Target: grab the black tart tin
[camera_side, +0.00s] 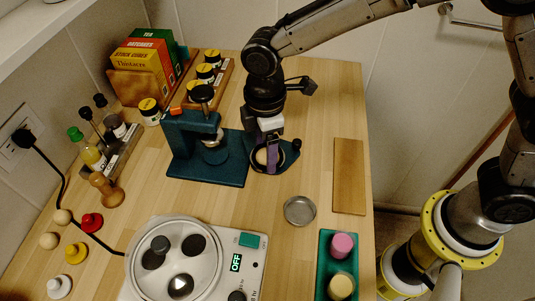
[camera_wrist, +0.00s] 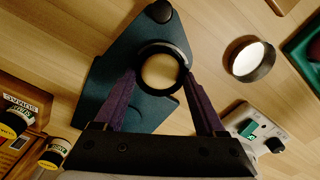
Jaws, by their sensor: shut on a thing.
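The black tart tin (camera_wrist: 163,46) is a round black rim around a tan middle in the wrist view. It sits between the two purple fingers of my gripper (camera_wrist: 160,78), which are shut on it from both sides. In the side view my gripper (camera_side: 269,163) points down at the right part of a dark teal base, and the tin is partly hidden by a finger. I cannot tell whether the tin touches the base or is held just above it.
The teal press (camera_side: 195,135) stands close left of my gripper. A silver-grey round tin (camera_side: 300,211) lies in front, near a wooden board (camera_side: 349,176) and a green tray (camera_side: 325,248) with pink and yellow pieces. A round-topped appliance (camera_side: 175,262) fills the front.

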